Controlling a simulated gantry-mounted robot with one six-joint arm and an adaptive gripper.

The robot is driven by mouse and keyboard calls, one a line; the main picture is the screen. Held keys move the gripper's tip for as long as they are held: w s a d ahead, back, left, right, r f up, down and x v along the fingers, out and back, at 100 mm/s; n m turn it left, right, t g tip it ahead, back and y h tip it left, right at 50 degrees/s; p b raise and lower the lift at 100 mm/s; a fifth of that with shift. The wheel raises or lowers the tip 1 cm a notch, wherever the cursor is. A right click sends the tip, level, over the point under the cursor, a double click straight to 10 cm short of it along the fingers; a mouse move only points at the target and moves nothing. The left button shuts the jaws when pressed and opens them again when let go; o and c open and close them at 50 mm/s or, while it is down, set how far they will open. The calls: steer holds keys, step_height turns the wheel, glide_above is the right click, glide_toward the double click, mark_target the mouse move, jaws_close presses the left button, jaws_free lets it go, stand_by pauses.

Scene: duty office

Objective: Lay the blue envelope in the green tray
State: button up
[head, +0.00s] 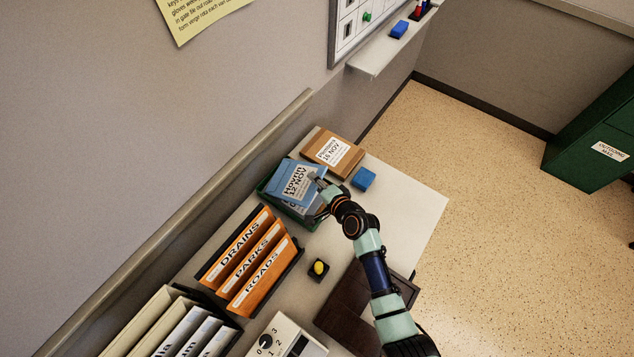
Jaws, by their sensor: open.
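A blue envelope (285,177) with a white label reading "12 NOV" lies in the green tray (263,187) on the desk. Its upper part overlaps the tray's far side. Another blue and white piece shows below it in the tray, partly hidden. My gripper (318,188) is open at the envelope's right edge, above the tray's right side. Whether its fingers touch the envelope cannot be told. The tray's right side is largely hidden by the envelope and my gripper.
A brown envelope (347,142) lies behind the tray, and a blue block (363,179) sits to the right. Orange folders (248,262) stand in front, near a yellow button (319,268). A dark brown pad (340,315) lies under my arm. The desk's right end (415,210) is clear.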

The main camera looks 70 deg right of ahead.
steer(key=v, duration=1.2)
stand_by(0.6)
